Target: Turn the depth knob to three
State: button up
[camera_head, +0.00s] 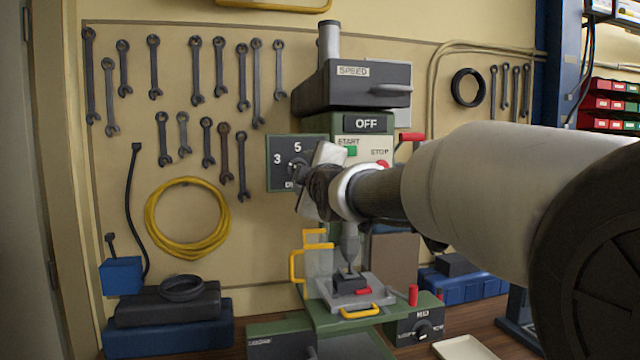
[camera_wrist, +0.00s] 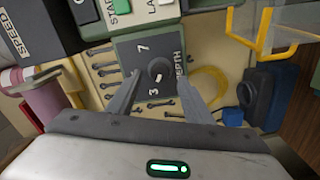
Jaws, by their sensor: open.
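The depth knob (camera_wrist: 160,72) is a dark round knob on a green-grey plate (camera_wrist: 140,48) marked 7, 3 and DEPTH in the wrist view. Its pointer direction is too small to tell. In the head view, the plate (camera_head: 278,183) shows 3 and 5 left of the drill press; my gripper (camera_head: 318,178) covers its right part. In the wrist view, my gripper (camera_wrist: 161,78) is open, its two fingers appearing on either side of the knob. I cannot tell whether they touch it. The 5 is hidden in the wrist view.
The SPEED housing (camera_head: 352,85) juts out above. The OFF sign (camera_head: 367,123), green START button (camera_head: 349,151) and red STOP button (camera_head: 383,164) are close to my gripper. Yellow guard handles (camera_head: 296,266) stand below. Wrenches (camera_head: 222,150) and a yellow cable coil (camera_head: 188,219) hang left.

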jog(key=b+v, duration=0.2)
jog(key=v, duration=1.1)
jog(key=shift+s, duration=0.3)
jog(key=shift+d, duration=0.2)
